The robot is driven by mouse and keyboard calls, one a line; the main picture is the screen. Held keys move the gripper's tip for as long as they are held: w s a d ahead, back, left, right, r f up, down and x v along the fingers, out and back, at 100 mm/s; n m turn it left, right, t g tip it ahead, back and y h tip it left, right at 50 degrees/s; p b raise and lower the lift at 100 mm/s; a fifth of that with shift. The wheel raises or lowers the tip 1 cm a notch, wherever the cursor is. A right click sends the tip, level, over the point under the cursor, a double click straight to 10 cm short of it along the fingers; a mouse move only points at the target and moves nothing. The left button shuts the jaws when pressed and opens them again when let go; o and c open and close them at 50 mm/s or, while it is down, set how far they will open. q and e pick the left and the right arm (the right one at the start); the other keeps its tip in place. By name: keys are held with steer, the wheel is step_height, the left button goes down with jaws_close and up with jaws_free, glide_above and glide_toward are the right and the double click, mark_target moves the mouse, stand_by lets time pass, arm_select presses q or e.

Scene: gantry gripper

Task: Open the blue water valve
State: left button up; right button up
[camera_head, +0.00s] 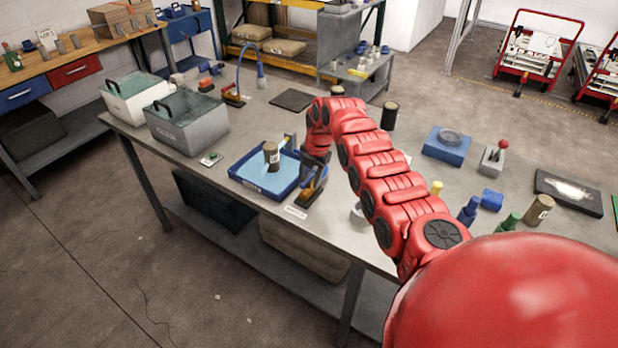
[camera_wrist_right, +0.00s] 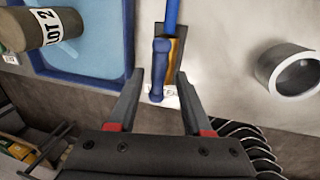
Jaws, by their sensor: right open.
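A blue handle (camera_wrist_right: 161,68) on a dark and orange body shows in the right wrist view, with a blue pipe above it. It looks like the blue water valve. My right gripper (camera_wrist_right: 163,82) is open, with a finger on each side of the handle, and I see no contact. In the head view my right gripper (camera_head: 316,160) is over the table beside the blue tray, close to the orange-and-dark valve body (camera_head: 313,190), which it partly hides. A small white label (camera_head: 296,212) lies in front. My left gripper is not in view.
The blue tray (camera_head: 237,171) holds light blue liquid and a brown LOT 2 cylinder (camera_head: 271,155). The cylinder also shows in the wrist view (camera_wrist_right: 35,30). A grey ring-shaped part (camera_wrist_right: 292,72) is to the right.

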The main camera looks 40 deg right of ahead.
steer(key=shift+r, duration=0.1)
steer(key=shift+r+b, duration=0.3)
steer(key=shift+r, duration=0.1)
steer(key=s+d+r+b, duration=0.1)
steer(key=s+r+b, duration=0.2)
steer(key=r, duration=1.3)
steer(key=shift+d+b, duration=0.15)
steer(key=shift+b, duration=0.55)
